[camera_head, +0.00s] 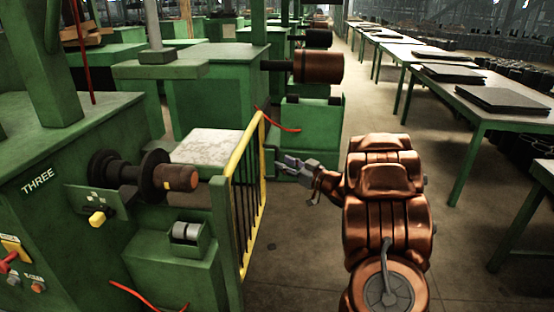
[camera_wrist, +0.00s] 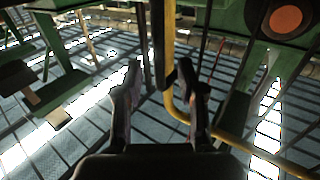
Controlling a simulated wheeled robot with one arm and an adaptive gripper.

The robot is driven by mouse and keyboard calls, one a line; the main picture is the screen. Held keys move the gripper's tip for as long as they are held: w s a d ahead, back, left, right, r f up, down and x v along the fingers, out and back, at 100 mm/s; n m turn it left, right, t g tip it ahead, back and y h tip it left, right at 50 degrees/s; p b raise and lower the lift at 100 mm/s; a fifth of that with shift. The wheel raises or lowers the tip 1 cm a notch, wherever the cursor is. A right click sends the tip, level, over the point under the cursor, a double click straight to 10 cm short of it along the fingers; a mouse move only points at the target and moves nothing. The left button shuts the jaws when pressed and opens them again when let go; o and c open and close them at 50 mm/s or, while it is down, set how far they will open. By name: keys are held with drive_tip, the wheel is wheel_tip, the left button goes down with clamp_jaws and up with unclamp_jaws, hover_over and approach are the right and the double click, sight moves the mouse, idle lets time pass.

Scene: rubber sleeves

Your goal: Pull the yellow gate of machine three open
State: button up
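The yellow gate (camera_head: 246,141) of machine three (camera_head: 38,181) stands upright in front of the machine's spindle, with dark bars inside a yellow frame. My gripper (camera_head: 284,164) is at the right side of the gate, near its far edge. In the wrist view, my gripper (camera_wrist: 160,70) has its two fingers apart. A yellow bar (camera_wrist: 171,38) of the gate runs between or just beyond them, closer to the right finger, then bends off to the right. I cannot tell whether a finger touches the bar.
Another green machine with a brown roller (camera_head: 318,67) stands behind. Tables (camera_head: 485,100) with dark sheets line the right. The aisle floor (camera_head: 310,235) beside the gate is clear.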

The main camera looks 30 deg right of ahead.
sight(277, 177)
drive_tip(key=shift+p+x, duration=0.3)
drive_tip(key=shift+x, duration=1.75)
clamp_jaws()
